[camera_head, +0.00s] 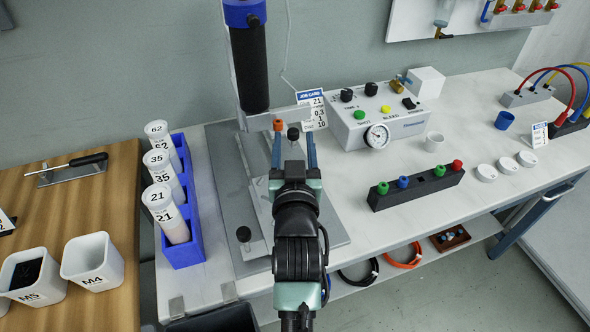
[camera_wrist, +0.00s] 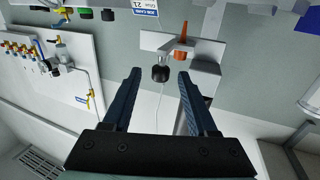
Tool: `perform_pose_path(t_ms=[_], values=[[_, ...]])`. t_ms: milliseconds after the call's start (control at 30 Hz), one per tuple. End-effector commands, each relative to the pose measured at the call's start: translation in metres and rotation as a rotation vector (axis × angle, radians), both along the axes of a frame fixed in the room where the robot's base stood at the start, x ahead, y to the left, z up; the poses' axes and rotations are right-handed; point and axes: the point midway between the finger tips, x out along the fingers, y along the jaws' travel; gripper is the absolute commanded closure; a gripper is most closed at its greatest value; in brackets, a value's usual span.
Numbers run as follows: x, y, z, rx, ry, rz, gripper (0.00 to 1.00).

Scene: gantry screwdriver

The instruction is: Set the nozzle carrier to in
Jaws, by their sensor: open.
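The gantry (camera_head: 249,70) has a dark column with a blue top over a grey base plate (camera_head: 232,195). A light grey bracket on it, which looks like the nozzle carrier (camera_wrist: 150,41), holds an orange nozzle (camera_head: 278,125) and a black knob (camera_head: 293,133). In the wrist view the orange nozzle (camera_wrist: 181,48) is right of the black knob (camera_wrist: 160,73). My gripper (camera_head: 293,150) is open, its blue fingers on either side of the knob in the picture. In the wrist view the gripper (camera_wrist: 160,77) looks empty; I cannot tell whether the knob is between the fingertips or just beyond.
A job card (camera_head: 312,108) stands behind the bracket. A control box (camera_head: 377,117) with a gauge is to the right, with a black rack (camera_head: 415,188) of coloured caps in front. A blue rack (camera_head: 184,250) of labelled tubes stands left. Clear white bench (camera_head: 345,222) lies right of my arm.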

Motion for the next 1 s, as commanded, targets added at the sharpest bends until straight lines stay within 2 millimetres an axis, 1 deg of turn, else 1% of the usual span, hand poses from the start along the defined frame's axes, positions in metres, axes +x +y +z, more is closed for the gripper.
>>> perform_pose_path(t_ms=[33,100,300,500,700,967,1000], values=[[-0.011,0.0,0.0,0.0,0.003,0.0,0.42],[-0.025,0.0,0.0,0.0,0.003,0.0,0.42],[-0.062,0.0,-0.001,0.0,0.003,0.0,0.42],[-0.088,0.0,-0.001,0.0,0.002,0.0,0.42],[-0.098,0.0,0.0,0.0,0.0,0.0,0.42],[-0.099,0.0,0.0,0.0,0.0,0.0,0.42],[-0.099,0.0,0.0,0.0,0.001,0.0,0.47]])
